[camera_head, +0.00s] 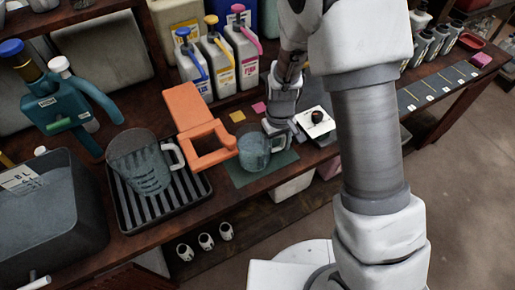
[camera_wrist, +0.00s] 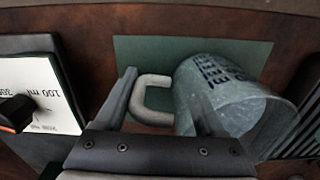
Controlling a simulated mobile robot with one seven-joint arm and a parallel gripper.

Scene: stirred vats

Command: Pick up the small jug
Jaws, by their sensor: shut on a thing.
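The small jug (camera_head: 254,152) is a clear, bluish cup with dark markings and a pale handle. It is at the green mat (camera_head: 236,174) in the middle of the bench; I cannot tell whether its base touches the mat. In the wrist view the jug (camera_wrist: 232,98) lies to the right, with its handle (camera_wrist: 148,101) between my fingers. My gripper (camera_head: 277,134) is at the jug's right side, shut on the handle. My two fingers also show in the wrist view (camera_wrist: 163,92). The far part of the handle is partly hidden.
A larger jug (camera_head: 147,172) stands on a ribbed black tray (camera_head: 128,216) to the left. An orange frame (camera_head: 184,104) stands close beside the small jug. A white scale-like card with a black knob (camera_head: 317,126) is at the right. Pump bottles (camera_head: 218,62) line the back.

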